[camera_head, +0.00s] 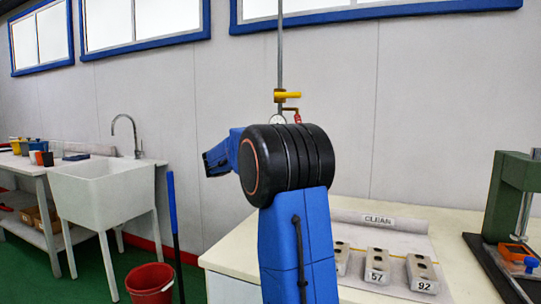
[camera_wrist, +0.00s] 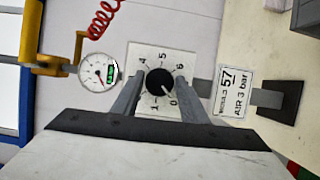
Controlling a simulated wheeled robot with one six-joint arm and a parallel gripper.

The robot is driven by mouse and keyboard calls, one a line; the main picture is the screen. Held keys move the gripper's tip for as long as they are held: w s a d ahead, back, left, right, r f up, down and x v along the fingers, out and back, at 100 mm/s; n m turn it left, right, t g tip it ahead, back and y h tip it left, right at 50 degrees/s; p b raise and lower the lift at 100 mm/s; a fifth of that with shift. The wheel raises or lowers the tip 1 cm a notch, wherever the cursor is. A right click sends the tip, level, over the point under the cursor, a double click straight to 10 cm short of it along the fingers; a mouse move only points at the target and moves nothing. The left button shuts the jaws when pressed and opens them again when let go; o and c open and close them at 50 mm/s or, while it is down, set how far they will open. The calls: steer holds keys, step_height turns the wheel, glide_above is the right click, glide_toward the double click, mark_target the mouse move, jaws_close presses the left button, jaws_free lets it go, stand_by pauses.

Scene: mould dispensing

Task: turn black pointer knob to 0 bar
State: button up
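The black pointer knob (camera_wrist: 160,81) sits on a white square dial plate (camera_wrist: 152,55) in the wrist view. Its white mark points to the lower right, roughly toward the printed 0. The figures 4, 5, 6, 0 and 1 can be read around it. My gripper (camera_wrist: 160,85) has one grey finger on each side of the knob, with a narrow gap seeming to show on both sides. A round white gauge (camera_wrist: 98,72) with a green patch is left of the plate. In the head view my arm hides the knob and gripper.
A sign (camera_wrist: 232,91) reading "MOULD 57 AIR 3 bar" is right of the dial. A yellow valve part (camera_wrist: 44,60) and red coiled hose (camera_wrist: 104,18) are at the upper left. In the head view, numbered blocks (camera_head: 376,268) and a green press (camera_head: 510,195) stand on the bench.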

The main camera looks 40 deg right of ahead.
steer(key=shift+o, duration=0.8)
steer(key=a, duration=1.7)
steer(key=shift+a, duration=0.2)
steer(key=shift+s+f, duration=0.1)
steer(key=s+a+f+y, duration=0.35)
steer(key=s+f, duration=0.35)
steer(key=s, duration=0.3)
steer(key=s+a+f+t+y, duration=0.4)
steer(key=s+a+f+y, duration=1)
steer(key=s+a+f, duration=0.9)
steer(key=s+a, duration=0.2)
steer(key=shift+s+t, duration=0.3)
steer(key=shift+t, duration=0.1)
steer(key=shift+y, duration=0.25)
